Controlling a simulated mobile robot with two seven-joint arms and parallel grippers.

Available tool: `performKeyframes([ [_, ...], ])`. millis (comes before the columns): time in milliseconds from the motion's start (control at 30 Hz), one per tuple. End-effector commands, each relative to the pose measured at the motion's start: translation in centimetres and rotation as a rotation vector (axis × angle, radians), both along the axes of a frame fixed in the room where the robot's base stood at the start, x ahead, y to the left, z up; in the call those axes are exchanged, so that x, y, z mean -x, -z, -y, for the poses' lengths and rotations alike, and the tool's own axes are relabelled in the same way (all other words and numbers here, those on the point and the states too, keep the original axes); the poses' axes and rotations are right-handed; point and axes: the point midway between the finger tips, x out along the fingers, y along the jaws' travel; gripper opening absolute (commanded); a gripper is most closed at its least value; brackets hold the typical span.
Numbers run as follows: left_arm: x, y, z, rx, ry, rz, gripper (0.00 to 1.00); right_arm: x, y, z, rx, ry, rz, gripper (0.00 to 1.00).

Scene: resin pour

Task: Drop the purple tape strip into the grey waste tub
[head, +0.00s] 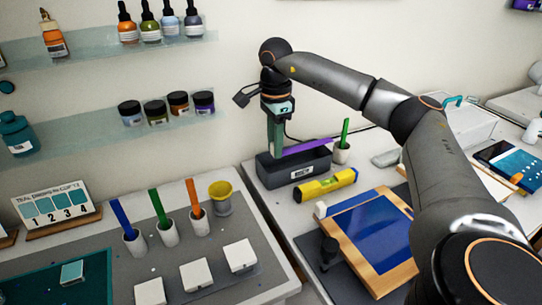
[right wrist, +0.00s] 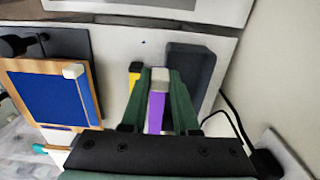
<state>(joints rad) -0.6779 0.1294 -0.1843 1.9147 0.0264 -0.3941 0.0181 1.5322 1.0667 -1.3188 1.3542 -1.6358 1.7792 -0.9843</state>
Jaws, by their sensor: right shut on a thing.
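The purple tape strip (head: 306,146) is long and thin. My right gripper (head: 275,150) is shut on it, fingers pointing down, and the strip sticks out to the right. In the right wrist view the strip (right wrist: 155,110) shows between the green fingers (right wrist: 160,80). The grey waste tub (head: 292,174) is a dark low box with a white label, below the gripper and strip in the head view. In the right wrist view the tub (right wrist: 205,62) shows beside and beyond the fingers, partly hidden by them. My left gripper is out of view.
A white cup with a green stick (head: 342,153) stands right of the tub. A yellow level (head: 326,186) lies in front of it, then a wood-framed blue panel (head: 368,236). Cups with coloured sticks (head: 167,232) stand at left; shelves with bottles (head: 164,110) hang on the wall.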

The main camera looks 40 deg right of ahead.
Motion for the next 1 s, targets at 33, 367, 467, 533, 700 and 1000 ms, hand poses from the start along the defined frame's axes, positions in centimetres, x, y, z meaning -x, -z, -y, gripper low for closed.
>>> performKeyframes([
  [33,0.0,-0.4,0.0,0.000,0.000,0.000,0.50,-0.8,0.2,0.4,0.000,0.003,-0.002,0.00],
  [367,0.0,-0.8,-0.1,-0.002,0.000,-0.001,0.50,-4.4,5.3,2.3,0.001,0.001,-0.001,0.00],
  [467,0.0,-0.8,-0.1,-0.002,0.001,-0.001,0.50,-4.8,5.8,2.6,0.000,0.000,-0.001,0.00],
  [533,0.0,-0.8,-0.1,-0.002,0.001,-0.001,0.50,-4.9,6.0,2.6,0.000,0.000,0.000,0.00],
  [700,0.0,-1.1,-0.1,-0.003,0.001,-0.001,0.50,-5.2,7.2,2.8,0.001,-0.001,-0.003,0.00],
  [1000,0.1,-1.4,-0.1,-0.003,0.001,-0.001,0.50,-5.2,9.5,2.8,-0.001,0.000,0.000,0.00],
])
